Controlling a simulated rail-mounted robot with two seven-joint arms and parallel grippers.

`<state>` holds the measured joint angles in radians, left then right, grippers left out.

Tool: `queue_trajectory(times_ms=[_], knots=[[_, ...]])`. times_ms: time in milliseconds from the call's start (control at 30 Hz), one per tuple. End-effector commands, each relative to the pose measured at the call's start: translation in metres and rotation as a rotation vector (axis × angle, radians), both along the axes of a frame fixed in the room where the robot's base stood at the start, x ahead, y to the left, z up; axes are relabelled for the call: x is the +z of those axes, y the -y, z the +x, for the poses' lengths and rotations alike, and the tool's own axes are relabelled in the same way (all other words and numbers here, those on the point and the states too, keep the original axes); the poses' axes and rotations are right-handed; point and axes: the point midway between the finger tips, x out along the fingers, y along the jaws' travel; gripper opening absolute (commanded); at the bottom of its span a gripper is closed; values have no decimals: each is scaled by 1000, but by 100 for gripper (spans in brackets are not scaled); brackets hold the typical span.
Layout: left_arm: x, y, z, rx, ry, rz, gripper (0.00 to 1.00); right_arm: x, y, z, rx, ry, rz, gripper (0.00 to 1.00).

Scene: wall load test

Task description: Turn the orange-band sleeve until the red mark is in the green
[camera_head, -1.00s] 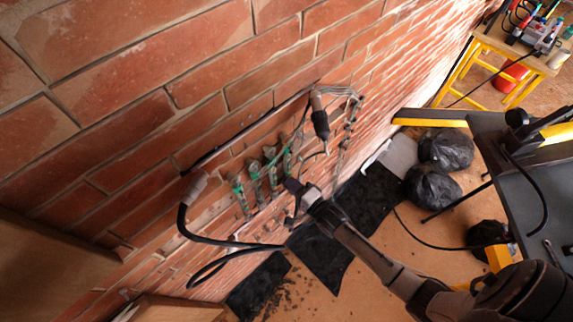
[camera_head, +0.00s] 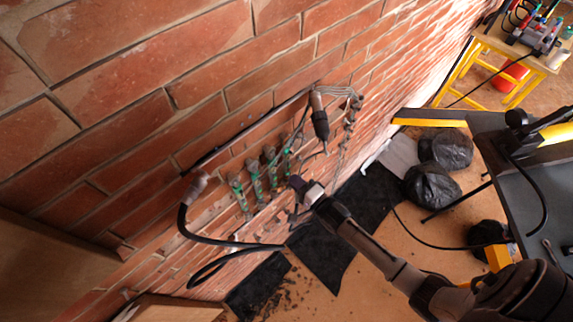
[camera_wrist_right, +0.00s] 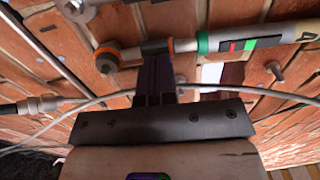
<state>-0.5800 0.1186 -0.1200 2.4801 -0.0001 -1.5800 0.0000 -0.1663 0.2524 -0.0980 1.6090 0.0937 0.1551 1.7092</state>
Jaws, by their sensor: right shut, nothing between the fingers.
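In the right wrist view, a pale horizontal sleeve (camera_wrist_right: 185,46) with an orange band (camera_wrist_right: 170,45) runs along the brick wall. To its right are a green band (camera_wrist_right: 203,43) and a dark window holding a red mark (camera_wrist_right: 236,46) and a green patch (camera_wrist_right: 250,44). The red lies left of the green, not inside it. My right gripper (camera_wrist_right: 156,48) is shut and empty; its dark fingertips overlap the part left of the orange band, and I cannot tell whether they touch. In the head view, my right gripper (camera_head: 293,182) is close to the wall fittings.
Several fittings with green parts (camera_head: 253,172) line the wall, and a dark tool (camera_head: 320,120) hangs above them. Black hoses (camera_head: 215,242) loop on the left. Black bags (camera_head: 432,185) and dark mats (camera_head: 325,255) lie on the floor. A grey table (camera_head: 545,190) stands at right.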

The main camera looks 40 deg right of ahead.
Motion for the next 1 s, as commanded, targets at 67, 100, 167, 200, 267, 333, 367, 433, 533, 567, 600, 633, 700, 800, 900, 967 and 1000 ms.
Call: queue_trajectory(times_ms=[67, 100, 167, 200, 267, 333, 367, 433, 533, 567, 600, 633, 700, 800, 900, 967, 1000], knots=[[0, -1, 0, -2, 0, 4, 0, 0, 0, 0, 0, 0, 0, 0], [0, -1, 0, -4, 0, 5, 0, 0, 0, 0, 0, 0, 0, 0], [0, -2, 0, -4, 0, 7, 0, 0, 0, 0, 0, 0, 0, 0], [0, -2, 0, -5, 0, 8, 0, 0, 0, 0, 0, 0, 0, 0], [1, -2, 0, -6, 0, 8, 0, 0, 0, -1, 0, 0, 0, 0], [2, -2, 0, -5, 0, 8, 0, 1, 0, -3, 0, 0, 1, 0], [3, -2, 0, -5, 0, 8, 0, 1, 0, -3, 0, 0, 1, 0], [5, -2, 0, -5, 0, 8, 0, 1, 1, -5, 0, 0, 1, 0], [7, -2, 0, -4, 0, 7, 0, 1, 1, -8, 0, 0, 0, 0], [7, -2, 0, -4, 0, 6, 0, 1, 1, -9, 0, 0, 0, 0], [8, -1, 0, -4, 0, 5, 0, 1, 1, -10, 0, 0, 0, 0], [8, -1, 0, -3, 0, 4, 0, 0, 1, -10, 0, 0, 0, 0], [7, 0, 0, -1, 0, 1, 0, 0, 1, -10, 0, 0, 0, 0], [7, 1, 0, 2, 0, -3, 0, 0, 1, -10, 0, 0, 0, 0], [7, 2, 0, 4, 0, -5, 0, 0, 1, -10, 0, 0, 0, 0], [8, 2, 0, 4, 0, -7, 0, 0, 1, -10, 0, 0, 0, 0], [8, 2, 0, 4, 0, -6, 0, 0, 0, -10, 0, 0, 0, 0]])
